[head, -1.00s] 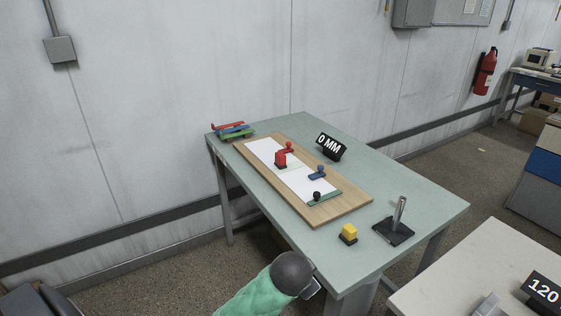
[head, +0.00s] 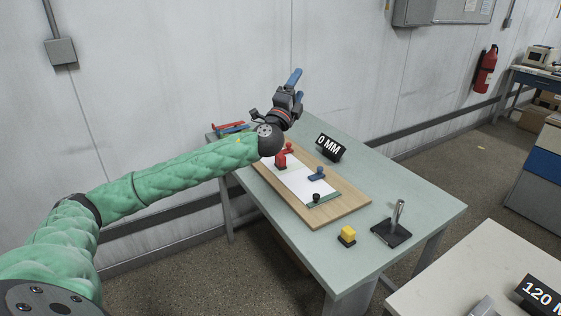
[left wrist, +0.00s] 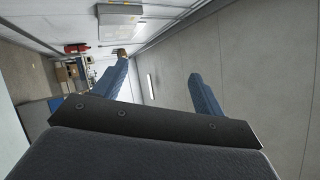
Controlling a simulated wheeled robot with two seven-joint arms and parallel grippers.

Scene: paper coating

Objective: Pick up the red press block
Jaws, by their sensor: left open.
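The red press block (head: 281,161) stands upright on the white sheet (head: 301,183) on the wooden board. My left gripper (head: 298,83) is raised above the far left part of the table, up and to the right of the red block in the head view. Its blue fingers point upward, away from the table. In the left wrist view, the two blue fingers (left wrist: 160,82) are apart with nothing between them, facing the wall and room. My forearm passes in front of the board's far left end and hides part of it. My right gripper does not show.
Coloured bars (head: 231,127) lie at the far left corner.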

